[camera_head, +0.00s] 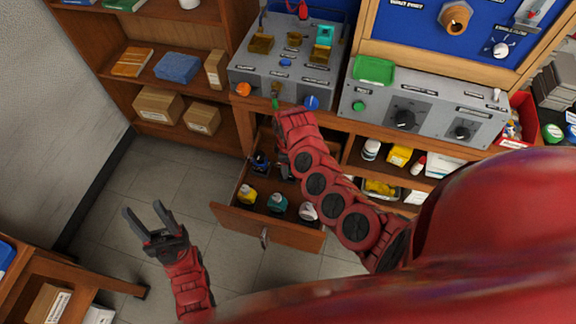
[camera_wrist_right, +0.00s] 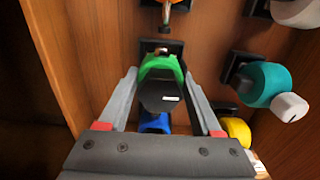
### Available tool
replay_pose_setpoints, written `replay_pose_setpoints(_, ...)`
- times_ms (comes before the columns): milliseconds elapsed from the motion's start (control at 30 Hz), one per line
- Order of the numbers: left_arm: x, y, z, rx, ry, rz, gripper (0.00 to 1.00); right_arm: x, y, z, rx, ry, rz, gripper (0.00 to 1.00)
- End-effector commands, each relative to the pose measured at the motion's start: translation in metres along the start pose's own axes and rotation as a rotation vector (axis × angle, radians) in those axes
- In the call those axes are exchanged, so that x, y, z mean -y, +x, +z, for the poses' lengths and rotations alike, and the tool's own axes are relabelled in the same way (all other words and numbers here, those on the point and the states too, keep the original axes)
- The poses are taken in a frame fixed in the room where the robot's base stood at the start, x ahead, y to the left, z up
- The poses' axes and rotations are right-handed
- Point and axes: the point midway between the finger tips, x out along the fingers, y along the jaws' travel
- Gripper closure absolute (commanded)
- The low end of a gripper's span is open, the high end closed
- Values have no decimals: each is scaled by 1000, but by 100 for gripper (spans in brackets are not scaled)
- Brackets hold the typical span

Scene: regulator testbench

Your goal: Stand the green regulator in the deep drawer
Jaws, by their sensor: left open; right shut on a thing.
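The green regulator (camera_wrist_right: 158,68) shows in the right wrist view between the fingers of my right gripper (camera_wrist_right: 160,82), which is shut on it. Its round black part faces the camera. It is over the drawer interior; whether its base touches the floor cannot be told. In the head view my right arm reaches down into the open deep drawer (camera_head: 265,228), and the arm hides the green regulator. My left gripper (camera_head: 150,222) is open and empty, over the floor left of the drawer.
The drawer holds a yellow regulator (camera_head: 247,194), a teal one (camera_head: 277,203), a white one (camera_head: 308,211) and a blue one (camera_head: 260,161). In the wrist view, the teal one (camera_wrist_right: 262,82) is right of the green one. The bench (camera_head: 285,72) overhangs behind the drawer.

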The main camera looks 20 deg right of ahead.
Motion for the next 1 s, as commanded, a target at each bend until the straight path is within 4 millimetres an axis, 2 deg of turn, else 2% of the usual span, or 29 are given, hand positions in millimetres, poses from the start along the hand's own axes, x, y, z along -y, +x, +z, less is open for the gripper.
replay_pose_setpoints(100, 0, -1, 0, 0, 0, 0, 50, -1, 6, 1, 0, 1, 3, 100)
replay_pose_setpoints(433, 0, -2, 0, 0, 0, 0, 50, -1, 9, 0, -1, 2, 2, 100)
replay_pose_setpoints(467, 0, -2, 0, 0, 0, 0, 50, -1, 9, 0, -1, 3, 1, 29)
replay_pose_setpoints(600, 0, -2, 0, 0, 0, 0, 50, 0, 9, 0, -1, 2, 1, 4)
replay_pose_setpoints(867, 0, -2, 0, 0, 0, 0, 50, 0, 8, 0, -1, 2, 1, 4)
replay_pose_setpoints(1000, 0, 1, 0, 0, 0, 0, 50, 0, 0, 0, -1, 1, 1, 4)
